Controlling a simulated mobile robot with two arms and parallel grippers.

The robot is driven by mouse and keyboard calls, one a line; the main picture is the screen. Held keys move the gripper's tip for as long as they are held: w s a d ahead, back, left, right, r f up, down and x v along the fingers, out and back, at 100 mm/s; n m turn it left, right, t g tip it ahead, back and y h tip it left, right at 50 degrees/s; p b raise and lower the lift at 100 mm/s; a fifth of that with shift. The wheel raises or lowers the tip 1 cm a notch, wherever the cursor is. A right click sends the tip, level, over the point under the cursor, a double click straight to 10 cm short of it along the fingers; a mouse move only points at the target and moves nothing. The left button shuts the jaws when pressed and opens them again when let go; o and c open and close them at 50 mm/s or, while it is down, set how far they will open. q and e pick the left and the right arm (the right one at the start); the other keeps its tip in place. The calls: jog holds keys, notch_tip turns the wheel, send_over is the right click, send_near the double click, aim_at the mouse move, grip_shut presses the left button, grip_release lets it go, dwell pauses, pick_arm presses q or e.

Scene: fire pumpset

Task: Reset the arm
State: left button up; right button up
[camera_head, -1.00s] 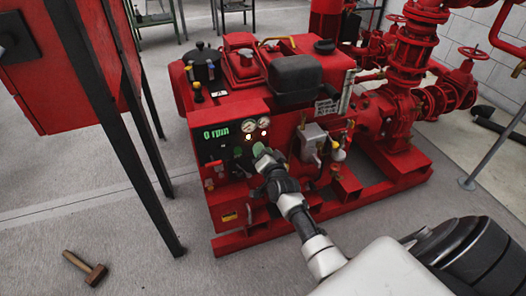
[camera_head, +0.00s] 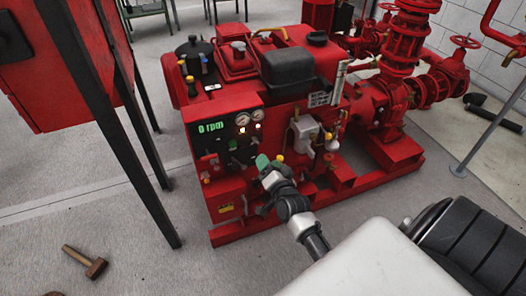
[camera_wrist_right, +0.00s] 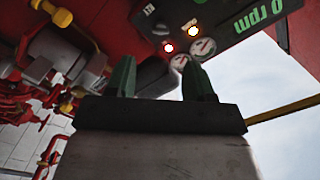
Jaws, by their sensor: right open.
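My right gripper (camera_head: 264,162) is in front of the red pump set's control panel (camera_head: 222,138), with its green fingers pointing toward the panel in the head view. In the right wrist view the same gripper (camera_wrist_right: 160,80) has its two green fingers apart, with nothing seen between them. Whether the fingertips touch the panel I cannot tell. My right arm reaches in from the lower right. The panel (camera_wrist_right: 215,30) shows "0 rpm", two gauges and lit lamps. My left gripper is not in view.
A red cabinet (camera_head: 50,70) on black legs stands at the left. A hammer (camera_head: 88,264) lies on the floor at lower left. Red pipes and valves (camera_head: 410,60) stand behind right. The grey floor in front of the cabinet is mostly clear.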

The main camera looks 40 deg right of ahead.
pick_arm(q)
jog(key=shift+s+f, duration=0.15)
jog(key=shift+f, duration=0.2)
pick_arm(e)
jog(key=shift+s+a, duration=0.2)
jog(key=shift+s, duration=0.45)
jog(key=s+a+f+n+g+y, duration=0.3)
jog(key=s+a+f+n+g, duration=0.3)
jog(key=f, duration=0.3)
jog(key=s+a+f+n+g+y, duration=0.2)
jog(key=s+a+f+n+g, duration=0.3)
jog(key=s+f, duration=0.45)
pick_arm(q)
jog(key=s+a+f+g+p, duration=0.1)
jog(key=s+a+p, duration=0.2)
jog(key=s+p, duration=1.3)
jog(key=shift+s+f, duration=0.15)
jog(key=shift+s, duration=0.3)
pick_arm(e)
jog(key=s+f+n+g, duration=0.1)
jog(key=s+f+g, duration=0.1)
jog(key=s, duration=1.1)
jog(key=s+f+n+g, duration=0.2)
jog(key=s+f+g, duration=0.1)
jog(key=s, duration=1.1)
jog(key=shift+a+f+h, duration=0.3)
jog(key=shift+f, duration=0.25)
